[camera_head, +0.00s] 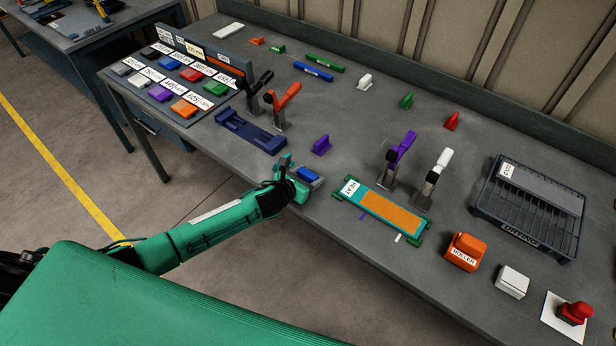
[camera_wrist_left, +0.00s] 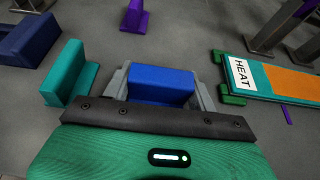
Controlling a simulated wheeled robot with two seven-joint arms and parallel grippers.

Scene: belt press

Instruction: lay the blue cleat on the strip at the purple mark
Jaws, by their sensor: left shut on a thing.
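My left gripper (camera_head: 306,178) is shut on the blue cleat (camera_head: 308,173), near the table's front edge. In the left wrist view the blue cleat (camera_wrist_left: 160,83) sits between the grey fingers. Its height above the table is hard to tell. The strip (camera_head: 391,212), orange with teal edges, lies to the right of the gripper between green end pieces, with a HEAT label at its left end. The purple mark (camera_head: 362,216) is a small line at the strip's front edge; it also shows in the left wrist view (camera_wrist_left: 287,115). My right gripper is not in view.
A teal cleat (camera_wrist_left: 72,73) stands just left of the gripper. A purple cleat (camera_head: 321,145) stands behind it. Purple-handled (camera_head: 402,150) and white-handled (camera_head: 438,168) clamps stand behind the strip. A navy fixture (camera_head: 248,131) lies to the left. An orange ROLLER block (camera_head: 465,250) stands to the right.

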